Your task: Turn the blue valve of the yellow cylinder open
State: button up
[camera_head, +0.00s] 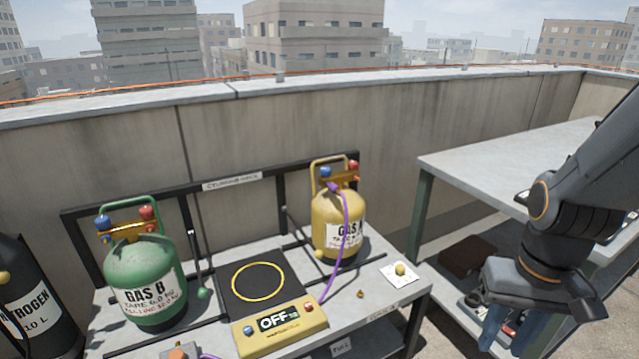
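The yellow cylinder (325,225), labelled GAS A or similar with the lettering partly hidden, stands upright at the right end of the grey bench. Its blue valve (325,170) is a round knob on the left of its top, under the yellow handle; a red knob (354,165) is on the right. Whether the blue valve is open or shut cannot be told. A purple hose (345,225) runs from the cylinder top down its front. My gripper (508,325) is at the lower right, well apart from the cylinder, pointing down; its fingertips are unclear.
A green cylinder (150,275) with its own blue and red knobs stands on the left. Between them lies a black scale (240,290) with a yellow display reading OFF. A black rack (75,215) runs behind. A grey table (500,165) stands right. A black nitrogen cylinder (50,320) is far left.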

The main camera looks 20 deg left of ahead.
aim_at(325, 172)
jog(key=u, duration=0.9)
jog(key=i, duration=0.9)
jog(key=z, duration=0.1)
